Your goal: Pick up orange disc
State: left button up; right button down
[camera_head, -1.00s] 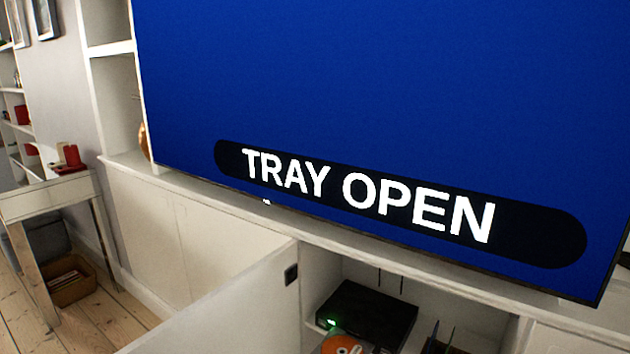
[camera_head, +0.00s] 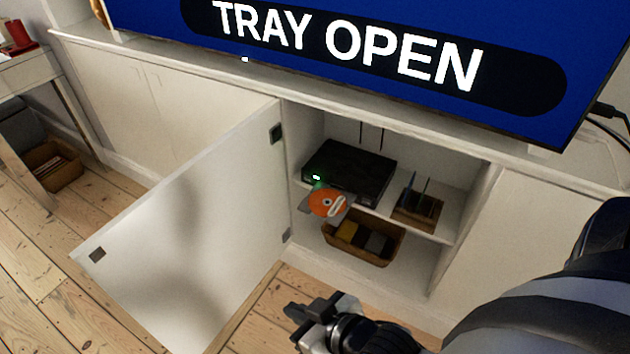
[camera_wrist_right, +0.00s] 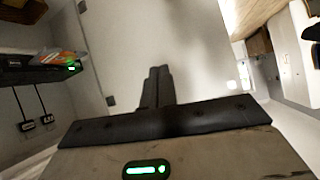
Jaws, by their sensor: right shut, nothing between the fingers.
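The orange disc (camera_head: 328,203) lies on the pulled-out tray of a black player (camera_head: 352,170) on the cabinet's upper shelf. In the right wrist view the disc (camera_wrist_right: 70,57) shows at the left, beside the player's green light. My right gripper (camera_head: 296,313) is in front of the cabinet, below and to the left of the disc, and apart from it. In the wrist view its fingers (camera_wrist_right: 158,88) are together with nothing between them. My left gripper is not in view.
An open cabinet door (camera_head: 190,230) stands out at the left of the opening. A basket (camera_head: 362,245) is on the lower shelf, and a small box (camera_head: 417,210) stands right of the player. A screen (camera_head: 400,50) reading "TRAY OPEN" is above. Floorboards (camera_head: 50,280) at the left are clear.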

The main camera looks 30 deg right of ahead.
aim_at(324, 203)
jog(key=u, duration=0.5)
jog(key=k, duration=0.9)
jog(key=z, duration=1.7)
jog(key=i, duration=0.5)
jog(key=u, duration=0.1)
